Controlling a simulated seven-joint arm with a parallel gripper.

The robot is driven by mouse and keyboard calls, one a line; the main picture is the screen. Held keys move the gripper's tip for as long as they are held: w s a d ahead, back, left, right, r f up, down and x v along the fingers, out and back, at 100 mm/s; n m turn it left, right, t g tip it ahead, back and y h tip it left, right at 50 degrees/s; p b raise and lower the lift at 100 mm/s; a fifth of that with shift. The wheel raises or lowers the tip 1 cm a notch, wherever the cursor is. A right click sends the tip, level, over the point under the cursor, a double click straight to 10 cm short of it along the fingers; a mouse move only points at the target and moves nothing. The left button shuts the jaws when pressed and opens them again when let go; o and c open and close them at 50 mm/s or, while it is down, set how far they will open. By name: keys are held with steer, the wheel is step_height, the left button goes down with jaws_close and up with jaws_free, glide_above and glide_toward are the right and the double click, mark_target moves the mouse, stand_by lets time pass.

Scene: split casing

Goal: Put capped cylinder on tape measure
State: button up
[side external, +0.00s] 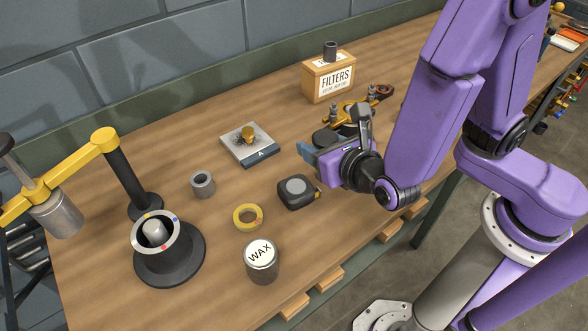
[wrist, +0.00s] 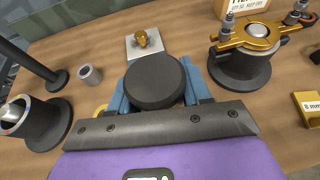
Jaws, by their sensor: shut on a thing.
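My gripper (side external: 316,154) is shut on a dark, round-topped piece, which I take to be the capped cylinder (wrist: 155,82). In the wrist view its flat black top sits between the blue fingers and hides its lower part. In the side view a dark rounded top (side external: 324,138), probably the same piece, shows just behind the fingers. The tape measure (side external: 296,191) lies on the bench, black with a grey round face and a yellow tab. It is to the lower left of my gripper and apart from it. I cannot make it out in the wrist view.
A yellow tape roll (side external: 248,217), a WAX tin (side external: 262,262) and a grey ring (side external: 203,184) stand near the tape measure. A plate with a brass knob (side external: 250,144) lies behind. A brass clamp fixture (wrist: 250,40) and a FILTERS box (side external: 329,78) stand further back.

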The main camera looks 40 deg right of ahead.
glide_above(294, 182)
step_height(294, 182, down, 6)
steer(key=shift+f, duration=1.5)
steer(key=shift+f, duration=0.15)
steer(key=o, duration=1.2)
steer(key=shift+c, duration=0.2)
